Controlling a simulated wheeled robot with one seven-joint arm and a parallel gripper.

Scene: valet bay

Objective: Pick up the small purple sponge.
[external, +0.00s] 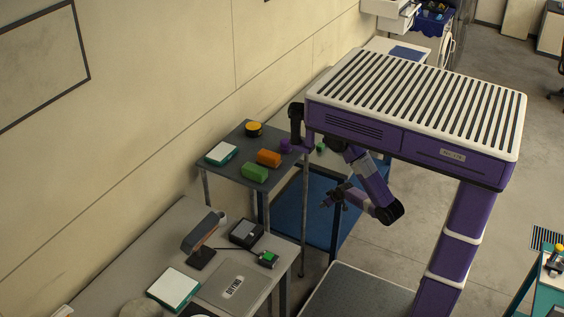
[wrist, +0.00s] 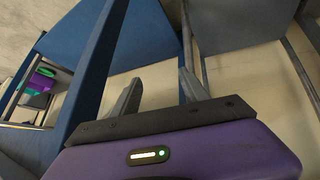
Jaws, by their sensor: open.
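A small purple object (external: 285,145), which looks like the sponge, lies on the right part of the grey table by the wall, beside an orange block (external: 268,158). It is small and partly close to my dark arm parts in the external view. My gripper (external: 325,200) is below and to the right of that tabletop, apart from it, in front of the blue panel. In the wrist view my gripper (wrist: 157,82) is open, with nothing between its fingers. I cannot make out the sponge there for certain.
The grey table (external: 228,172) also holds a green block (external: 255,173), a yellow round item (external: 254,128) and a teal-and-white item (external: 221,154). A nearer desk (external: 209,260) carries a lamp (external: 200,236). A blue panel (wrist: 157,27) and table legs surround my gripper.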

